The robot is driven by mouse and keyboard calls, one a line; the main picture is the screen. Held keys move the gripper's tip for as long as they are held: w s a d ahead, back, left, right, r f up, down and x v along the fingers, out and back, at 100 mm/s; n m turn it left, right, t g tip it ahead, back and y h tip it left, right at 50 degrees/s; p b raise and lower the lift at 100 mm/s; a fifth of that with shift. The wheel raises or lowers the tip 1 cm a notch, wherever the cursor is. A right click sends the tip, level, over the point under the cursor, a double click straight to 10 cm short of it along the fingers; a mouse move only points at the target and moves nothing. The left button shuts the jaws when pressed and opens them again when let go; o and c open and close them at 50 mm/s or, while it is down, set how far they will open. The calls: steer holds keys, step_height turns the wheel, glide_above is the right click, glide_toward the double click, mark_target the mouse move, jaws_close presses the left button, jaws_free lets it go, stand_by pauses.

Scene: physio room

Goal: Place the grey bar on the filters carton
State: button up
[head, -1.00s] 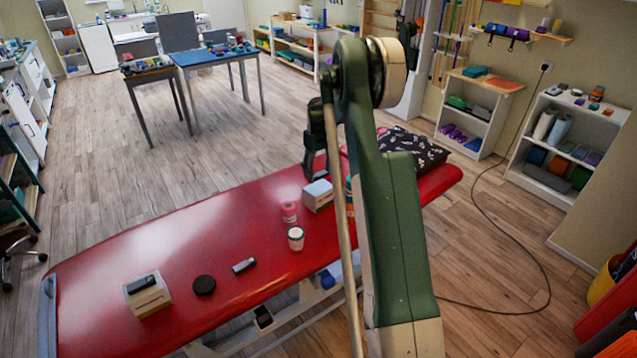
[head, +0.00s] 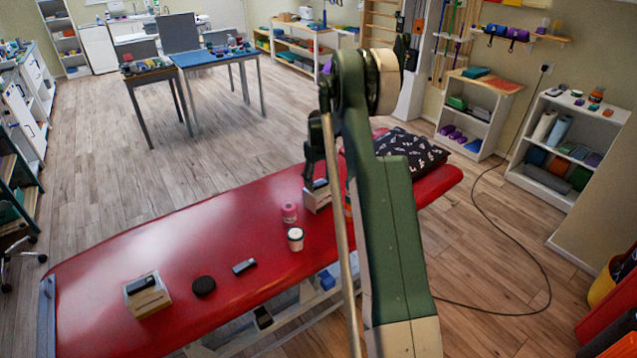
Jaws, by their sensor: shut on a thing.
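My gripper (head: 311,176) is at the small cardboard carton (head: 318,202) on the far part of the red treatment table, partly beside my arm. It is shut on a small grey bar (head: 320,184), which shows at the top of this carton; whether it rests on the carton or is just above it I cannot tell. The label of the carton is too small to read, so I cannot confirm that it is the filters carton. A second carton (head: 150,301) with a dark block (head: 140,284) on top stands at the near left.
The red table (head: 120,255) also bears a pink roll (head: 289,212), a white-lidded tub (head: 295,239), a black disc (head: 204,286) and a small dark object with a grey end (head: 244,266). A patterned pillow (head: 412,150) lies at the far end. The table's left middle is clear.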

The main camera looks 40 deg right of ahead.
mark_target(318, 184)
steer(key=shift+f, duration=0.1)
steer(key=o, duration=0.5)
steer(key=shift+f, duration=0.1)
steer(key=shift+c, duration=0.2)
steer(key=o, duration=0.4)
steer(key=shift+r, duration=0.25)
step_height(318, 184, up, 12)
steer(key=shift+p, duration=0.45)
steer(key=shift+a, duration=0.1)
